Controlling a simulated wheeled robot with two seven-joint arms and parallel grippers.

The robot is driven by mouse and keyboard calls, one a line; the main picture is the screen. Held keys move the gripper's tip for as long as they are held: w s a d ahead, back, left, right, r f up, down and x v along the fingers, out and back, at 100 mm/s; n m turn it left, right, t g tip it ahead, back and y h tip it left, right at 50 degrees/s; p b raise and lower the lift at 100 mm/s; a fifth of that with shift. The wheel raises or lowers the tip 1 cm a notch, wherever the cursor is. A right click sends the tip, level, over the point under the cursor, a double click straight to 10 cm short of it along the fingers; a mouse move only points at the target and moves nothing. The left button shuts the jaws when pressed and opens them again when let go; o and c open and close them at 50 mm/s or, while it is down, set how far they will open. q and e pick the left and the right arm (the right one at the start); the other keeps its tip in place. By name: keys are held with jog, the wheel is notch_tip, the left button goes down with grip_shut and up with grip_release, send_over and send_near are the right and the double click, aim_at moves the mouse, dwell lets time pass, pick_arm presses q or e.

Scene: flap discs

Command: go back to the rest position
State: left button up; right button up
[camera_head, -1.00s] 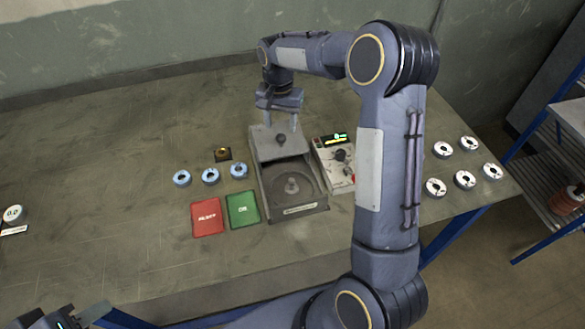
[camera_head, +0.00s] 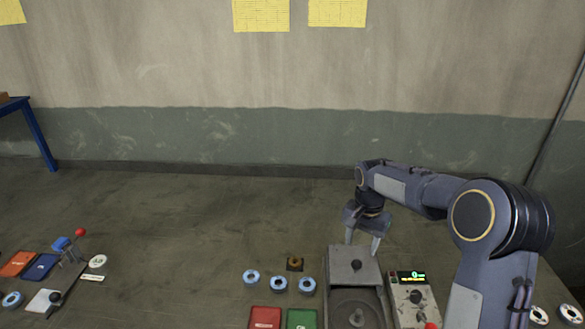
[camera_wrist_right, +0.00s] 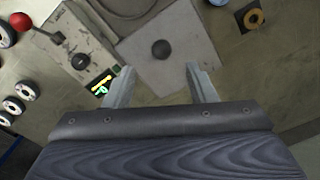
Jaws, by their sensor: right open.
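My right gripper (camera_head: 363,244) is open and empty. It is above the back end of the grey machine, by the machine's flat plate (camera_head: 344,256) with a dark knob (camera_head: 356,265). In the right wrist view my two fingers (camera_wrist_right: 160,84) stand apart, and the knob (camera_wrist_right: 161,49) lies beyond the gap between them. My left gripper is not in view.
A tester box (camera_head: 412,297) with a lit display stands right of the machine. Several blue-rimmed discs (camera_head: 279,284), a red mat (camera_head: 265,318) and a green mat (camera_head: 301,319) lie left. A lever device (camera_head: 75,252) stands far left. The table middle is clear.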

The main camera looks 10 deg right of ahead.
jog(key=s+a+r+n+t+y+b, duration=0.15)
jog(key=s+r, duration=0.25)
jog(key=s, duration=0.7)
jog(key=s+a+r+n+t+y+b, duration=0.1)
jog(key=s+a+r+n+t+b, duration=0.15)
jog(key=s, duration=0.85)
jog(key=s+a+f+n+t+y, duration=0.1)
jog(key=s+a+f+n, duration=0.2)
jog(key=s, duration=0.5)
jog(key=shift+s+a+f+t, duration=0.15)
jog(key=shift+s+a+t, duration=0.05)
jog(key=shift+s+t, duration=0.1)
